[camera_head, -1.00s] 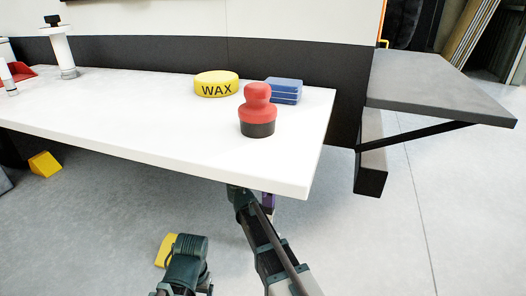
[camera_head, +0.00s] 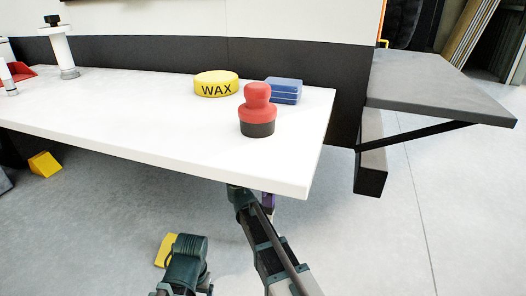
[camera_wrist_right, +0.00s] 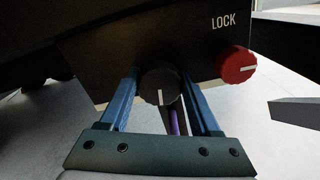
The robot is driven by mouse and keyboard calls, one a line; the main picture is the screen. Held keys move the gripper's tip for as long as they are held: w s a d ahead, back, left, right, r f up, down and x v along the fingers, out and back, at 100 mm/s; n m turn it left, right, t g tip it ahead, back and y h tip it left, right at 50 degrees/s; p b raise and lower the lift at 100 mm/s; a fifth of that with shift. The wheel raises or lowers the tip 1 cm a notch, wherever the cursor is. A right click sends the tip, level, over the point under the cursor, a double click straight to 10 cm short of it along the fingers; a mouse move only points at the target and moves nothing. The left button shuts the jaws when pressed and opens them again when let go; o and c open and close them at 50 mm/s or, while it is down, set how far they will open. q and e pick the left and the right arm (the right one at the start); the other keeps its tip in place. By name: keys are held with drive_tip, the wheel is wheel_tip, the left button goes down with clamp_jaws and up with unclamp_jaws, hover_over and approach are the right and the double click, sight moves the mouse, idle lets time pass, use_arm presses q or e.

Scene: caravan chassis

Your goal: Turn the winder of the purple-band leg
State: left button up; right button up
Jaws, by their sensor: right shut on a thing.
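In the right wrist view, the winder (camera_wrist_right: 158,80) is a round dark knob with a short white mark pointing down. It is on a dark panel above a purple band (camera_wrist_right: 174,122), which shows between the fingers. My right gripper (camera_wrist_right: 161,88) is shut on the winder, with one blue finger on each side. In the head view my right arm reaches under the front right corner of the white table, and the table hides the fingers and winder. A bit of purple (camera_head: 268,200) shows there. Part of my left arm is at the bottom, but its fingers are not in view.
A red knob (camera_wrist_right: 235,66) marked LOCK is right of the winder. The white tabletop (camera_head: 130,115) overhangs my right arm and bears a red-topped stamp-like object (camera_head: 258,108), a yellow WAX tin (camera_head: 216,84) and blue blocks (camera_head: 284,90). A yellow wedge (camera_head: 45,164) is on the floor.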

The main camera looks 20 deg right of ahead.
drive_tip(key=m, duration=0.5)
drive_tip(key=shift+m, duration=0.3)
drive_tip(key=shift+s+d+f+m, duration=0.1)
drive_tip(key=shift+m, duration=2.1)
drive_tip(key=o, duration=1.4)
drive_tip(key=v, duration=1.3)
drive_tip(key=shift+s+a, duration=0.3)
drive_tip(key=shift+w+d, duration=0.1)
